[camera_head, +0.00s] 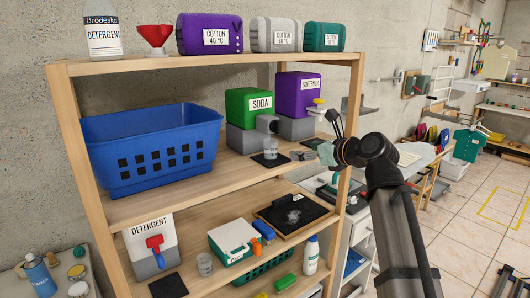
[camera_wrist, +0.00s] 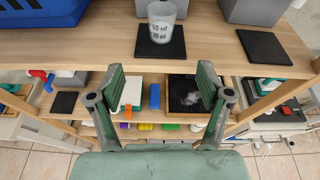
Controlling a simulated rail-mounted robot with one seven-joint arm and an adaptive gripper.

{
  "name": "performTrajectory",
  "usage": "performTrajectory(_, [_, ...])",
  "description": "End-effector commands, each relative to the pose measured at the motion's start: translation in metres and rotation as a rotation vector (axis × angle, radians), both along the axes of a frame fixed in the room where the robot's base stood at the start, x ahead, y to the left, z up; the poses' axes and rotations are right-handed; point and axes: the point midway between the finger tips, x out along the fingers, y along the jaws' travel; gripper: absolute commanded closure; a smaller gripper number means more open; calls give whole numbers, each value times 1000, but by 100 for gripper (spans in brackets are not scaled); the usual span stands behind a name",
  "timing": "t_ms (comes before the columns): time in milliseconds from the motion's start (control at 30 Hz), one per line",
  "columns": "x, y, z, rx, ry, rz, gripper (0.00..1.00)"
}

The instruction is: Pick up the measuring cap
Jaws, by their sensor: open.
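A clear measuring cap (camera_wrist: 162,22) with "50 ml" and "30 ml" marks stands upright on a black mat (camera_wrist: 160,50) on the middle shelf in the wrist view. In the head view this cap (camera_head: 271,151) stands in front of the green SODA container. A similar clear cap (camera_head: 204,264) stands on the lower shelf beside the DETERGENT box. My gripper (camera_wrist: 161,73) is open and empty, its two fingers spread wide short of the shelf's front edge, with the cap beyond and between them. In the head view my gripper (camera_head: 310,146) is right of the cap, apart from it.
A blue basket (camera_head: 150,150) fills the shelf's left side. The green SODA (camera_head: 248,106) and purple SOFTENER (camera_head: 297,95) containers stand on grey bases behind the cap. A second black mat (camera_wrist: 264,47) lies bare at right. A shelf post (camera_head: 350,130) is close to my arm.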

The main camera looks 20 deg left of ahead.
Motion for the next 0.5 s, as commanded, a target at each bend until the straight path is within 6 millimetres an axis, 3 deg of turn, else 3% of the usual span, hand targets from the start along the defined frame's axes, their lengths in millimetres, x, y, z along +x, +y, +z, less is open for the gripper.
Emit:
performTrajectory(233, [8, 11, -3, 40, 69, -26, 22])
performTrajectory(500, [33, 53, -17, 37, 67, -24, 22])
